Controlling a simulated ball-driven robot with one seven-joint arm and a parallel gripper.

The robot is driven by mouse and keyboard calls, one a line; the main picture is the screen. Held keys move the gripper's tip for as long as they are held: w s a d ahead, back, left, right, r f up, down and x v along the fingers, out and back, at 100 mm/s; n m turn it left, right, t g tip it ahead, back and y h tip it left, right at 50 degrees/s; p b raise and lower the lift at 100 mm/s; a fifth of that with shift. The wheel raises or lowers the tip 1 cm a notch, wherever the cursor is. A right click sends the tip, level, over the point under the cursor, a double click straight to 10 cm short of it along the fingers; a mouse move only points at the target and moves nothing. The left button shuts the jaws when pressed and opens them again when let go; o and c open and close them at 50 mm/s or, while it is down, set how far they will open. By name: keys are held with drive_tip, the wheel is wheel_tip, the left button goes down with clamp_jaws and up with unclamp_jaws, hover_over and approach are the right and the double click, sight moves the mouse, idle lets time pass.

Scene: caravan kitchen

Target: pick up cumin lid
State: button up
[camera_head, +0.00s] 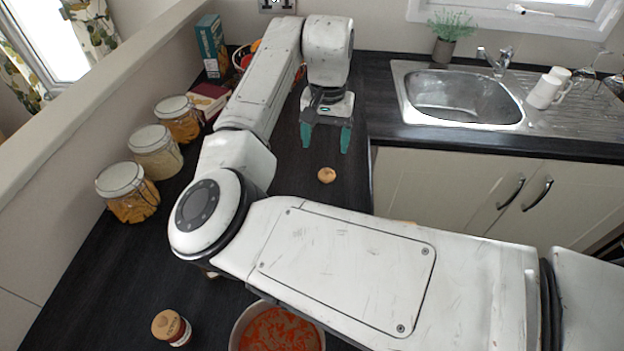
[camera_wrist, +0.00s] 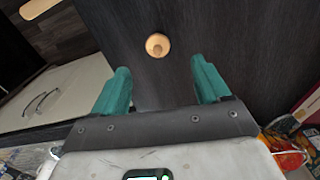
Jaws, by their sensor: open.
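A small round tan lid (camera_head: 327,175), which looks like the cumin lid, lies alone on the dark counter. In the wrist view the lid (camera_wrist: 157,45) lies beyond the fingertips, roughly centred between them, with a paler patch on its face. My gripper (camera_head: 326,138) points down with its teal fingers spread and nothing between them. In the head view it is a little behind the lid and apart from it. The wrist view shows the open gripper (camera_wrist: 160,68) too. A small spice jar (camera_head: 180,334) with a brown top stands at the front; its label is unreadable.
Several glass jars (camera_head: 155,155) line the left wall. A pot of red food (camera_head: 277,330) stands at the front, partly hidden by my arm. A sink (camera_head: 463,97) is at the right back. The counter around the lid is clear; its edge (camera_head: 371,180) is to the right.

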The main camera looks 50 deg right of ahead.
hover_over(327, 170)
drive_tip(key=f, duration=0.2)
drive_tip(key=a+f, duration=0.1)
drive_tip(key=f, duration=0.1)
drive_tip(key=shift+f+p, duration=0.3)
drive_tip(key=f, duration=0.2)
drive_tip(key=d+f+p, duration=0.1)
drive_tip(key=f, duration=0.1)
drive_tip(key=shift+f, duration=0.9)
drive_tip(key=c, duration=1.1)
